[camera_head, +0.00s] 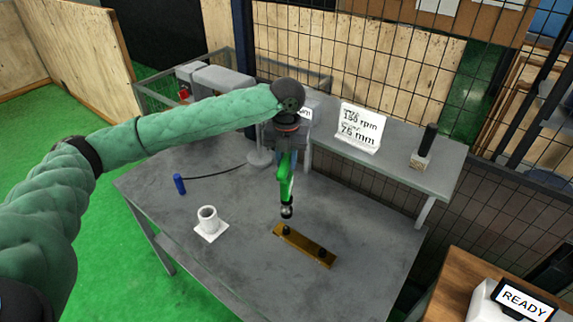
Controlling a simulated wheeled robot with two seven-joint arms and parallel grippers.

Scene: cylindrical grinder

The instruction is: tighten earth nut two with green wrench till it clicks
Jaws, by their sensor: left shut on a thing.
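My left gripper (286,160) hangs point-down over the grey table and is shut on the green wrench (286,185). The wrench points downward, and its dark and silver head (287,211) is above the far-left end of the brass bar (304,247). The bar lies on the table and carries two dark nuts, a left one (286,230) and a right one (322,253). The wrench head looks apart from the left nut. I cannot tell which nut is earth nut two. My right gripper is not in view.
A white cup (208,218) stands on a white square left of the bar. A blue cylinder (180,184) with a black cable is farther left. A raised grey shelf (395,165) holds a sign (360,128) and a black-handled tool (427,143). A READY display (524,302) is at lower right.

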